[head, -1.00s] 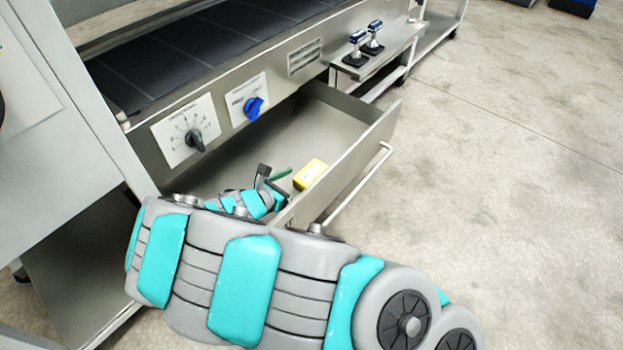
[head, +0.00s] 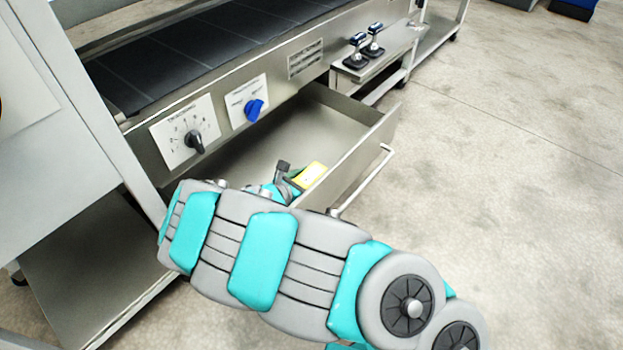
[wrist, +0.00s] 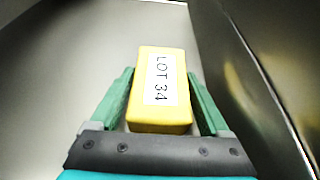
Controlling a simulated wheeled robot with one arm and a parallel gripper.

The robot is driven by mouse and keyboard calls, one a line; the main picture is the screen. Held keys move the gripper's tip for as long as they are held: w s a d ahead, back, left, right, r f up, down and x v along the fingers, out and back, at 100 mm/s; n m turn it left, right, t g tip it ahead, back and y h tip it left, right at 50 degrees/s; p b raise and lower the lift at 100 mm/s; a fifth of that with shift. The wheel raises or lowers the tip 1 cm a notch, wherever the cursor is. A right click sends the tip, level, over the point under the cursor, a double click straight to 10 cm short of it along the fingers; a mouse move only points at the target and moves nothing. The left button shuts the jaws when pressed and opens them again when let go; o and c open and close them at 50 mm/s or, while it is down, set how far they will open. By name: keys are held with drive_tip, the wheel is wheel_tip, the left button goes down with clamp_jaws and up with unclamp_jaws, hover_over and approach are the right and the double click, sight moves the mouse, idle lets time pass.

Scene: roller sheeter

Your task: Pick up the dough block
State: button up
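The dough block is a yellow block (head: 311,176) with a white label, lying in the open drawer (head: 262,148) near its front wall. In the wrist view the block (wrist: 160,90) reads "LOT 34" and sits between the two green fingers of my gripper (wrist: 160,100). The fingers stand on either side of it, with a narrow gap visible at least on the left. The gripper is open around the block. In the head view my arm hides most of the gripper (head: 296,174).
The drawer's front wall (head: 350,155) with its handle (head: 362,180) runs close beside the block. The drawer floor behind is bare. Above are a black knob (head: 194,142), a blue knob (head: 254,109) and a dark belt (head: 200,50). A side shelf (head: 385,57) holds two small stamp-like tools.

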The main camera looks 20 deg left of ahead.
drive_tip(key=c, duration=1.2)
clamp_jaws()
drive_tip(key=shift+r, duration=0.1)
